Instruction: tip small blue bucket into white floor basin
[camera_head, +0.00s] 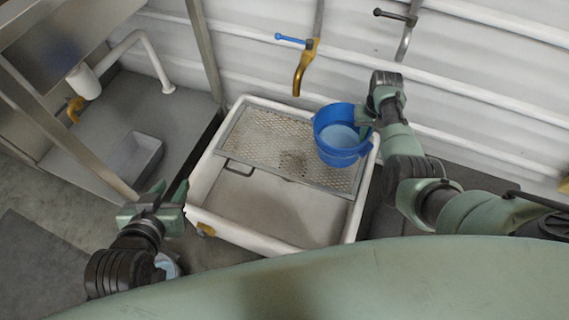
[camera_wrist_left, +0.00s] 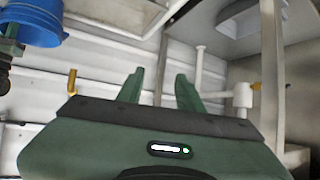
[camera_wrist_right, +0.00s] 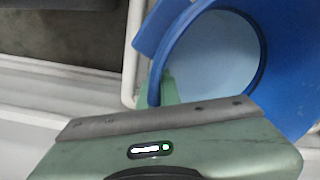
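The small blue bucket (camera_head: 340,148) is over the right back part of the white floor basin (camera_head: 273,247), above its mesh grate. It looks upright, with pale blue contents or inside showing. My right gripper (camera_head: 366,118) is at the bucket's right rim. In the right wrist view the bucket (camera_wrist_right: 281,50) has its wall between the fingers (camera_wrist_right: 160,92), and the gripper looks shut on it. The bucket also shows in the left wrist view (camera_wrist_left: 30,20). My left gripper (camera_head: 168,192) is left of the basin, open and empty; its fingers stand apart in the left wrist view (camera_wrist_left: 157,85).
A metal mesh grate (camera_head: 255,137) covers the basin's back half; the front half is open. A brass tap with a blue lever (camera_head: 304,65) hangs behind the bucket. A small grey tray (camera_head: 135,158) lies at the left, under a metal frame (camera_head: 205,50).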

